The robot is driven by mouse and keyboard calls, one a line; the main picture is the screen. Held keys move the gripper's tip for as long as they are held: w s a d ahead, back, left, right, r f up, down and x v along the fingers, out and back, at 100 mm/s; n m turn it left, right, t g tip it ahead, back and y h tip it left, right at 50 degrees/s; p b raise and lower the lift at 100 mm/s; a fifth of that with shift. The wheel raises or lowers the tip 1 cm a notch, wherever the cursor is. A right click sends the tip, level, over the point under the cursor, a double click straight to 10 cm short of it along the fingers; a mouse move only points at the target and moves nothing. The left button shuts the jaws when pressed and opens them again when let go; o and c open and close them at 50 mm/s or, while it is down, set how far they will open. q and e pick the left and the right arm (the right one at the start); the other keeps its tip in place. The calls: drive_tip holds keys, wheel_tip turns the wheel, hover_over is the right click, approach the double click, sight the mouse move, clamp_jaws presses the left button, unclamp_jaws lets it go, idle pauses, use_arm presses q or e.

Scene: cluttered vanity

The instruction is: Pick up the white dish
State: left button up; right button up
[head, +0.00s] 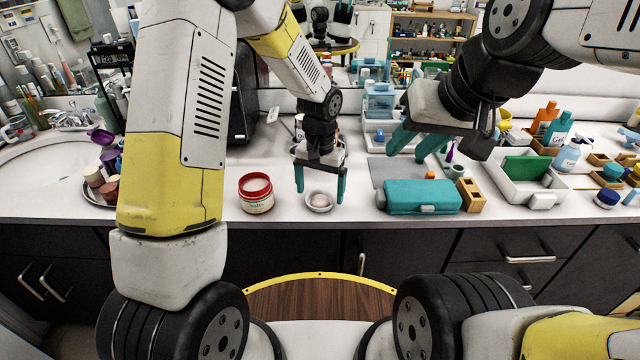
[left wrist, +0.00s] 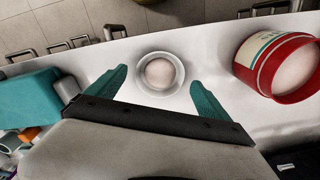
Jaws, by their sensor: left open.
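The white dish (head: 319,208) is a small round bowl on the counter near its front edge, with a pale pinkish round thing in it. In the left wrist view the dish (left wrist: 141,80) lies just beyond and between the fingertips. My left gripper (head: 320,192) points down over the dish, its teal fingers spread to either side of it. In the left wrist view the left gripper (left wrist: 157,80) is open with nothing between its pads. My right gripper (head: 406,150) is higher up at the right, its teal fingers apart, with no object seen between them.
A red-rimmed jar (head: 256,193) stands left of the dish; it also shows in the left wrist view (left wrist: 280,62). A teal case (head: 422,197) and a wooden block (head: 471,195) stand to the right. The sink (head: 40,160) is at far left. The counter's front edge is close.

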use_arm(q)
wheel_tip(320, 180, down, 2)
drive_tip(key=shift+f, duration=0.1)
clamp_jaws()
idle(0.5)
